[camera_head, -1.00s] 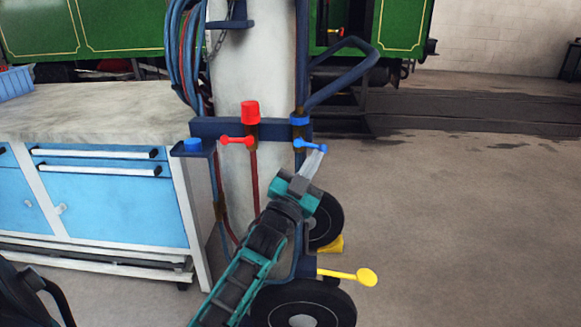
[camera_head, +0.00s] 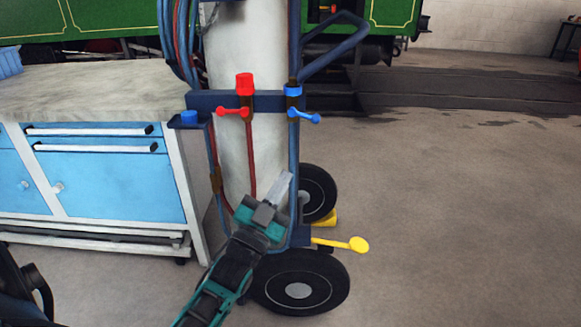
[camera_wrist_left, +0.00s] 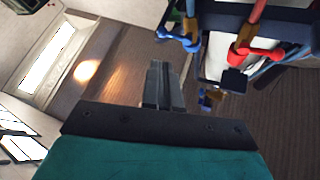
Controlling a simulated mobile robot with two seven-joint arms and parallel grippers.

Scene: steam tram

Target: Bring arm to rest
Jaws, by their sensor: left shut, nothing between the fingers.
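My left gripper (camera_head: 284,182) is shut and empty. Its arm comes up from the bottom of the head view, and the pale fingers point up in front of the pale cylinder (camera_head: 243,155) on the cart. The fingers are below the blue valve handle (camera_head: 305,117) and the red valve handle (camera_head: 233,112), apart from both. In the left wrist view the closed fingers (camera_wrist_left: 163,85) hold nothing. The blue handle (camera_wrist_left: 180,38) and red handle (camera_wrist_left: 255,53) show beyond them there. My right gripper is not in view.
The cart has dark wheels (camera_head: 299,284), a yellow lever (camera_head: 350,243) and a blue frame (camera_head: 343,46). A blue-drawered workbench (camera_head: 95,90) stands at left, with hoses (camera_head: 178,45) beside the cylinder. A green tram (camera_head: 100,17) is behind. The floor at right is clear.

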